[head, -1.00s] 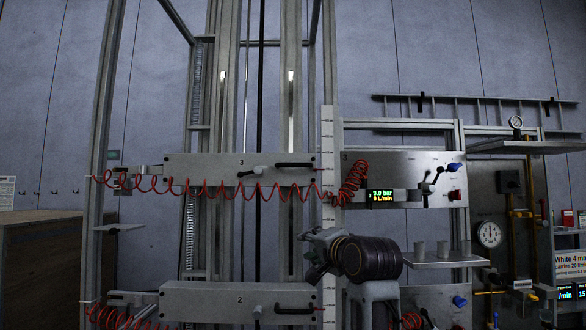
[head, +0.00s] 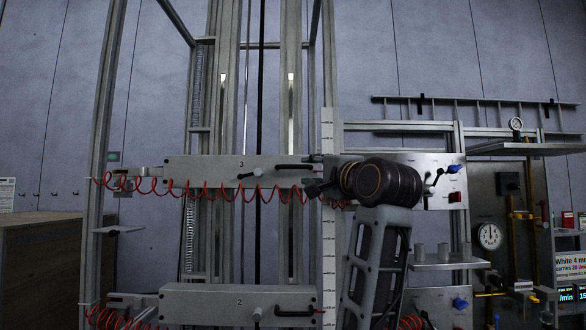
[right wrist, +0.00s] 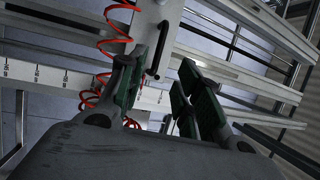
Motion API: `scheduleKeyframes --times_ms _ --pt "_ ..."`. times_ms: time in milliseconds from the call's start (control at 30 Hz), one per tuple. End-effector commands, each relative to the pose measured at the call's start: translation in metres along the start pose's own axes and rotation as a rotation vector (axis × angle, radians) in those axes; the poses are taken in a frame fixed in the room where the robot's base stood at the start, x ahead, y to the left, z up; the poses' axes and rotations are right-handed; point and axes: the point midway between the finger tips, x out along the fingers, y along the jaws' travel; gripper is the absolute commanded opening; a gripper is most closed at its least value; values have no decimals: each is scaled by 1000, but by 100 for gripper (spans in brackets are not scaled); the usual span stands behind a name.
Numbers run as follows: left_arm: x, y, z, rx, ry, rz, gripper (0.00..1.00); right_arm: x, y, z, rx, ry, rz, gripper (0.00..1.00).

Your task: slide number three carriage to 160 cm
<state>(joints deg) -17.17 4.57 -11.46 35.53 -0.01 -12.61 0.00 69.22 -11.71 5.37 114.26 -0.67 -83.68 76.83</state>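The number three carriage (head: 215,170) is a grey horizontal plate marked 3, across the vertical rails. It has a small lever (head: 256,171) and a black bar handle (head: 295,167) near its right end. A white vertical scale (head: 327,130) stands just right of that end; its figures are too small to read in the head view. My right gripper (head: 316,188) is just right of and slightly below the handle, in front of the scale. In the right wrist view my right gripper (right wrist: 163,88) is open, with the black handle (right wrist: 158,55) beyond its fingers. My left gripper is not in view.
The number two carriage (head: 200,300) is below. A red coiled hose (head: 220,192) hangs along carriage three. A panel (head: 430,165) with a blue knob lies behind my right arm.

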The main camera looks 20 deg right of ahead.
Motion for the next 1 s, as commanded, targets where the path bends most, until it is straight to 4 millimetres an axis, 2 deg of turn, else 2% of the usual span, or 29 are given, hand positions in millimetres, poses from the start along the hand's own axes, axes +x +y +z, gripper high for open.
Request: scheduleKeyframes --times_ms 267,467,1000 --pt "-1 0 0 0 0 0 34 3 0 0 -1 0 2 34" --pt "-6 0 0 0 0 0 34 15 -1 0 -2 1 2 34" --pt "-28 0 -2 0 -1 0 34 81 -1 0 -1 -1 3 34"
